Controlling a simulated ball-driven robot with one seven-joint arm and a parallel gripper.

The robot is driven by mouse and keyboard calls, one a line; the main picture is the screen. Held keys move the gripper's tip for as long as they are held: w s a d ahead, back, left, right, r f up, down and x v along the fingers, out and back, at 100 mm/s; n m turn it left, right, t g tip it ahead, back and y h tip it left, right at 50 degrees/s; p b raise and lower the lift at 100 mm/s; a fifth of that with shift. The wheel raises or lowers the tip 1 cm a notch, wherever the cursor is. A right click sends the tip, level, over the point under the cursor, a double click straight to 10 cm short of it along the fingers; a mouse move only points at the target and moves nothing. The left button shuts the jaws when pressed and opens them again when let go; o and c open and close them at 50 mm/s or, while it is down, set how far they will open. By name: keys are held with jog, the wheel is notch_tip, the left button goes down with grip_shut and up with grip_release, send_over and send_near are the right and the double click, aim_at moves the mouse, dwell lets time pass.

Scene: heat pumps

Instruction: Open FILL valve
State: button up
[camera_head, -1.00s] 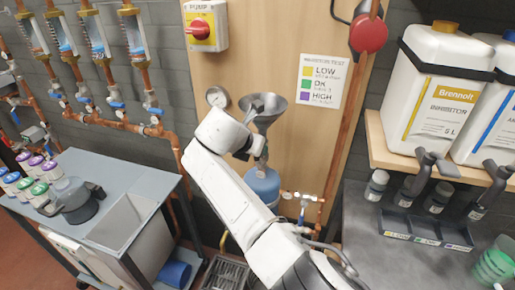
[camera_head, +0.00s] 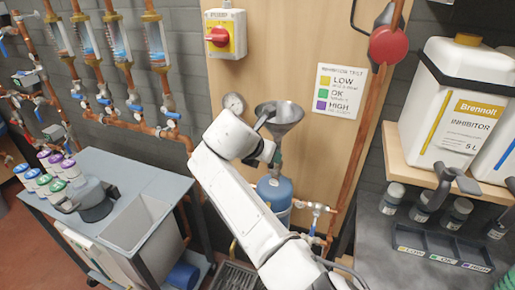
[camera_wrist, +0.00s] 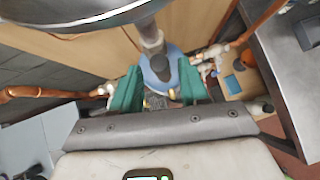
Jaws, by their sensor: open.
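A metal funnel (camera_head: 281,117) stands over a blue vessel (camera_head: 275,190) against the wooden panel. A small valve with a blue lever (camera_head: 313,218) sits on copper pipe to the vessel's right. No FILL label is readable, so I cannot tell which valve is the FILL valve. My gripper (camera_wrist: 160,78) is open, with its two green fingers apart and nothing seen between them up close. In the wrist view the funnel (camera_wrist: 70,14) is at upper left, and the blue vessel (camera_wrist: 161,68) and its stem lie beyond the fingers. Pale valve fittings (camera_wrist: 212,54) show to the right. My arm partly hides the vessel in the head view.
Several glass tubes with blue-handled valves (camera_head: 155,45) hang on copper pipes at left. A grey cart (camera_head: 145,215) carries capped bottles and a jug. Inhibitor containers (camera_head: 455,110) stand on a shelf (camera_head: 393,140) at right, above a dark bench.

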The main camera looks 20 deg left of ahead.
jog(key=v, duration=0.8)
jog(key=shift+b, duration=0.45)
jog(key=shift+s+r, duration=0.1)
jog(key=shift+r, duration=0.05)
jog(key=shift+s, duration=0.1)
